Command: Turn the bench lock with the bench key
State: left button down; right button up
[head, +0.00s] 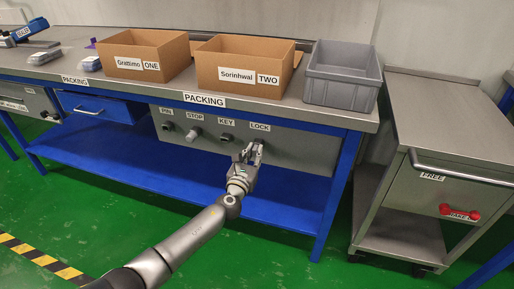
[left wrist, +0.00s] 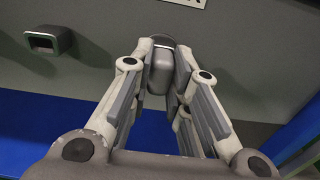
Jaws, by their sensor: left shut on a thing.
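My left gripper (head: 252,153) is at the grey panel under the bench, just below the LOCK label (head: 260,127). It is shut on a grey rounded piece, which I take to be the bench key (left wrist: 158,75); it sits between the fingers in the left wrist view. The piece's far end meets a dark fitting at the panel, taken to be the bench lock (left wrist: 163,41). The fingers hide much of both, so I cannot tell how far the key is in or turned. My right gripper is not in view.
The KEY holder (head: 226,138) is left of the gripper and also shows in the left wrist view (left wrist: 48,40). A STOP knob (head: 194,134) is further left. Boxes (head: 245,65) and a grey crate (head: 342,77) stand above. A cart (head: 440,125) stands at the right.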

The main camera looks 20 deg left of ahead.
pick_arm(q)
jog(key=shift+r, duration=0.15)
jog(key=c, duration=1.8)
grip_release()
jog(key=o, duration=0.5)
jog(key=shift+w, duration=0.15)
